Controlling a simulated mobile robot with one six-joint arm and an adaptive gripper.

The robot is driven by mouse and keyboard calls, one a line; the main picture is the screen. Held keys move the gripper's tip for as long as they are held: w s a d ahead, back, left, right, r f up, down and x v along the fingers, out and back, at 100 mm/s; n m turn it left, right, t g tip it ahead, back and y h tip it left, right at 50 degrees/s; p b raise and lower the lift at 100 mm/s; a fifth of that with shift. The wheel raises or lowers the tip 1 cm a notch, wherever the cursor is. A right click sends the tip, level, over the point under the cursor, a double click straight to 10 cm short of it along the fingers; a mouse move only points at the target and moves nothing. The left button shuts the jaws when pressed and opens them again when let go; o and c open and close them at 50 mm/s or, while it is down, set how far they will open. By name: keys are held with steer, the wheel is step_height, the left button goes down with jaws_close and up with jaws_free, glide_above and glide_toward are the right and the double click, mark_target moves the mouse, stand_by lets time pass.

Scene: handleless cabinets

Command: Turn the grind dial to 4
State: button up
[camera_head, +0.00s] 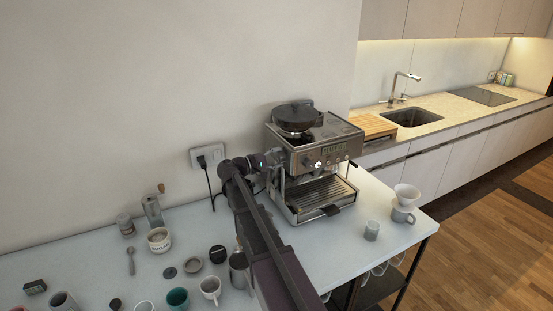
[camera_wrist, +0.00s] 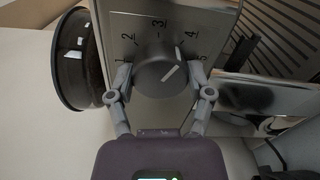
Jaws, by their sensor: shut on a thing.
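The grind dial (camera_wrist: 155,75) is a round dark grey knob with a white pointer line, on a metal panel marked 1 to 5. The pointer slants to the upper right, towards the 4 and 5 side; its exact reading is hard to tell. My gripper (camera_wrist: 160,80) has one finger on each side of the dial and is shut on it. In the head view, my gripper (camera_head: 272,160) is at the left side of the espresso machine (camera_head: 318,150); the dial is hidden there.
The machine stands on a white table (camera_head: 330,265). Cups and small tools lie left of my arm, including a labelled cup (camera_head: 159,240) and a teal cup (camera_head: 177,298). A wall socket (camera_head: 207,156) is behind.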

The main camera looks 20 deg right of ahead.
steer(key=shift+m, duration=0.3)
steer(key=o, duration=1.1)
steer(key=shift+d, duration=0.1)
steer(key=shift+o, duration=0.2)
steer(key=a, duration=1.2)
steer(key=shift+s, duration=0.2)
steer(key=shift+s, duration=0.1)
